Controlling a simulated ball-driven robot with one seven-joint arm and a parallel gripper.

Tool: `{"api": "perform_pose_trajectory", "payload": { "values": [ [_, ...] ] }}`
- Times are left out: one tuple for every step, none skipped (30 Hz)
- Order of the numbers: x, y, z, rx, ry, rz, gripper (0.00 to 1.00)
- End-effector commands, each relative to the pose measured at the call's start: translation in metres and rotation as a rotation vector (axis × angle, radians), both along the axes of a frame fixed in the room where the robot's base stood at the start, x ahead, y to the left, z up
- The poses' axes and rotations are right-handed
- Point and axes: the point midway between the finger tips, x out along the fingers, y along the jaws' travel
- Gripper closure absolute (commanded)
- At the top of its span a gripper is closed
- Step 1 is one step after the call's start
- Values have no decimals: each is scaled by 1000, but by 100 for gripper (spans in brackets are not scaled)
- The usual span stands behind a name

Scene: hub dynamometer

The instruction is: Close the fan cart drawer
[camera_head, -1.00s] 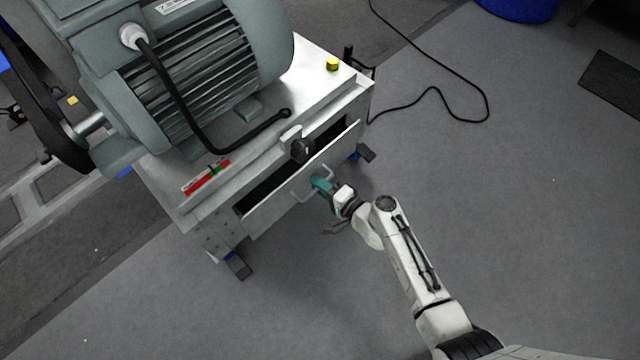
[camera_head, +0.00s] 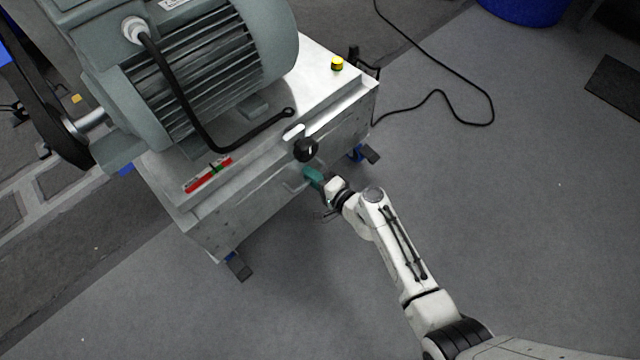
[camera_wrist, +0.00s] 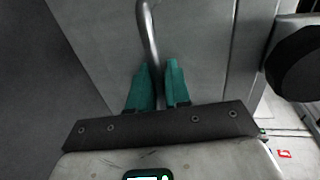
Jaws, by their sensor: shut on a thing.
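The fan cart (camera_head: 335,82) is a metal cart with a large grey motor (camera_head: 190,65) on top. Its drawer front (camera_head: 262,205) now sits against the cart face, with no dark opening showing above it. The drawer's bar handle (camera_head: 292,187) is on the front. My gripper (camera_head: 312,178) is at the handle. In the wrist view, the teal fingers of my gripper (camera_wrist: 156,88) are shut around the metal handle bar (camera_wrist: 147,25), which runs between them.
A black knob (camera_head: 305,149) juts from the cart just above the drawer. Dark feet stick out at the cart's base, one at the lower left (camera_head: 238,266). A black cable (camera_head: 437,93) lies on the floor at right. The floor in front is clear.

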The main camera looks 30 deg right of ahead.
Motion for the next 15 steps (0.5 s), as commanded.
{"api": "perform_pose_trajectory", "payload": {
  "values": [
    [3, 1, -1, -2, 0, -3, 100],
    [3, 1, 0, -2, 1, -3, 100],
    [3, 1, 0, -2, 1, -3, 100],
    [3, 1, 0, -2, 0, -3, 100],
    [3, 1, 0, -2, 0, -3, 100],
    [3, 1, 0, -2, 0, -3, 100],
    [3, 1, 0, -2, 0, -3, 100],
    [3, 1, 0, -2, 0, -3, 81],
    [3, 1, 0, -2, 0, -3, 77],
    [3, 1, 0, -2, 0, -3, 74],
    [3, 1, 0, -2, 0, -3, 71],
    [3, 1, 0, -2, 0, -3, 67],
    [3, 1, 1, -2, 0, -3, 67],
    [3, 1, 1, -1, -1, -3, 67],
    [3, 1, 1, -1, -1, -2, 67]
  ]
}}
